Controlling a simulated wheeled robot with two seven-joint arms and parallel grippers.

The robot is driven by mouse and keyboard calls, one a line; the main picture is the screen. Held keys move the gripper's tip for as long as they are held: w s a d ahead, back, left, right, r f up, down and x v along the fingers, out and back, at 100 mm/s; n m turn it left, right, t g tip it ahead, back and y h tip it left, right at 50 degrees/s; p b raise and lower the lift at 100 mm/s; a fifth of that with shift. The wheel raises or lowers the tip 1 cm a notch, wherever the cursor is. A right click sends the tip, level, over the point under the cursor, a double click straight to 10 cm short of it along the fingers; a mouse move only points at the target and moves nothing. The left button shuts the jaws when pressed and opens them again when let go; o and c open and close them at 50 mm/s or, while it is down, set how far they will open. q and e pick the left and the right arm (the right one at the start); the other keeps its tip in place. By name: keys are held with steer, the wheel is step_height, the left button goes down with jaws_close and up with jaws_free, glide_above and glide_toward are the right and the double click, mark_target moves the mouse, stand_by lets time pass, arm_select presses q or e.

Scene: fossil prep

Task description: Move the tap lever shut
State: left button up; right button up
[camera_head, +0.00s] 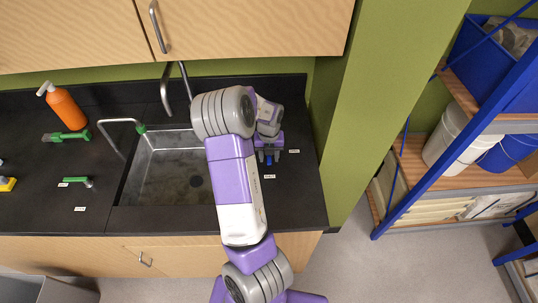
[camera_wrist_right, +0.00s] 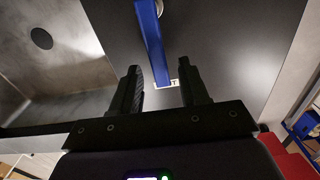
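In the right wrist view a blue lever (camera_wrist_right: 152,45) runs from the top edge down toward my open right gripper (camera_wrist_right: 163,88). Its lower end shows in line with the gap between the two dark fingers; contact cannot be told. In the head view my right gripper (camera_head: 268,155) is over the dark counter just right of the sink, with a small blue piece (camera_head: 269,161) at its fingers. My right arm hides part of the sink's right side and whatever is behind it. A grey tap (camera_head: 165,90) stands behind the sink. My left gripper is not in view.
The steel sink (camera_head: 160,180) lies left of my right arm. A thin bent pipe with a green tip (camera_head: 141,128) stands at its left. An orange bottle (camera_head: 66,108) and green tools (camera_head: 66,136) are farther left. A green wall (camera_head: 385,100) rises on the right.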

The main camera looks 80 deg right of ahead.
mark_target(269, 158)
steer(key=shift+r, duration=0.1)
step_height(269, 158, up, 7)
steer(key=shift+r+p, duration=0.2)
steer(key=shift+p, duration=1)
